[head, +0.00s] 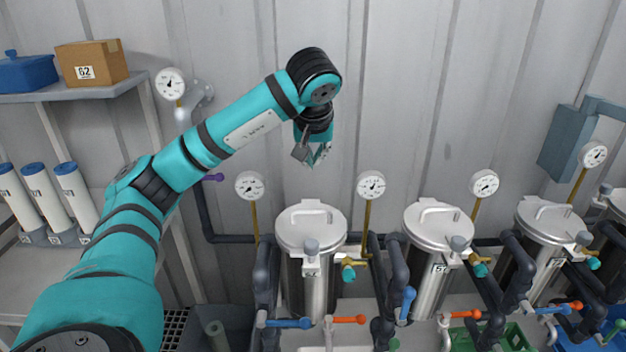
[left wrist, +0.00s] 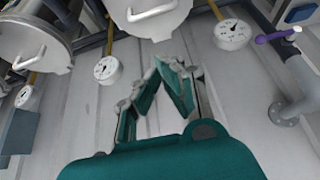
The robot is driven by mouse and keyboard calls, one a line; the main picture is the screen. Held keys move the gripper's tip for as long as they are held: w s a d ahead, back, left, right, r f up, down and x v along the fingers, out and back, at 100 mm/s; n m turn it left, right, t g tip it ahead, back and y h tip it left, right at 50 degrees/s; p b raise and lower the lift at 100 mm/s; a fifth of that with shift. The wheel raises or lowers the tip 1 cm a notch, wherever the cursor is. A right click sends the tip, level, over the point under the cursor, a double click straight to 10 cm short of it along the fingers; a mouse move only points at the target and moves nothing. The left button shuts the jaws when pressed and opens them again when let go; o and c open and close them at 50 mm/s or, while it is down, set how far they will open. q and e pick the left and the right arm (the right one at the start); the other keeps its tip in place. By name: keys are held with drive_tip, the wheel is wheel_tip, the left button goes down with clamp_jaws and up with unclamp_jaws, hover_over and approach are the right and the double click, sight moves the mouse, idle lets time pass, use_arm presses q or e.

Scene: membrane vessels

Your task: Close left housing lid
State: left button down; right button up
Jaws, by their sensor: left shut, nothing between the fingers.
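The left housing is a steel cylinder whose round lid (head: 311,225) with a bar handle lies flat on top, apparently down on the body. The same lid shows at the top of the left wrist view (left wrist: 150,14), cut off by the edge. My left gripper (head: 318,158) hangs above and behind this lid, near the wall, apart from it. In the left wrist view the left gripper (left wrist: 168,68) has its fingers together and nothing between them. My right gripper is in neither view.
More lidded housings (head: 438,225) stand to the right, with gauges (head: 371,185) behind them. Dark pipes and coloured valve handles (head: 289,323) crowd the front. A shelf (head: 80,92) with a cardboard box (head: 92,62) is at left. The wall above the lids is mostly clear.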

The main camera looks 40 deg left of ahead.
use_arm(q)
drive_tip(key=p, duration=0.1)
hover_over(312, 211)
drive_tip(key=w+a, duration=0.1)
drive_tip(key=w, duration=0.1)
wheel_tip(312, 211, down, 8)
drive_tip(key=shift+s+f, duration=0.2)
drive_tip(key=shift+f, duration=0.35)
drive_tip(key=shift+s+f, duration=0.2)
drive_tip(key=shift+f, duration=0.35)
drive_tip(key=shift+s+d+f+p, duration=0.15)
drive_tip(key=shift+f+p, duration=0.15)
drive_tip(key=shift+f, duration=0.45)
drive_tip(key=shift+f, duration=0.1)
drive_tip(key=shift+s+d+f+b, duration=0.15)
drive_tip(key=shift+f+b, duration=0.15)
drive_tip(key=shift+f, duration=0.1)
drive_tip(key=shift+s+d+f+b, duration=0.15)
drive_tip(key=shift+f+b, duration=0.1)
drive_tip(key=shift+f, duration=0.15)
drive_tip(key=shift+s+d+r, duration=0.1)
drive_tip(key=shift+s+r, duration=0.05)
drive_tip(key=shift+s, duration=0.05)
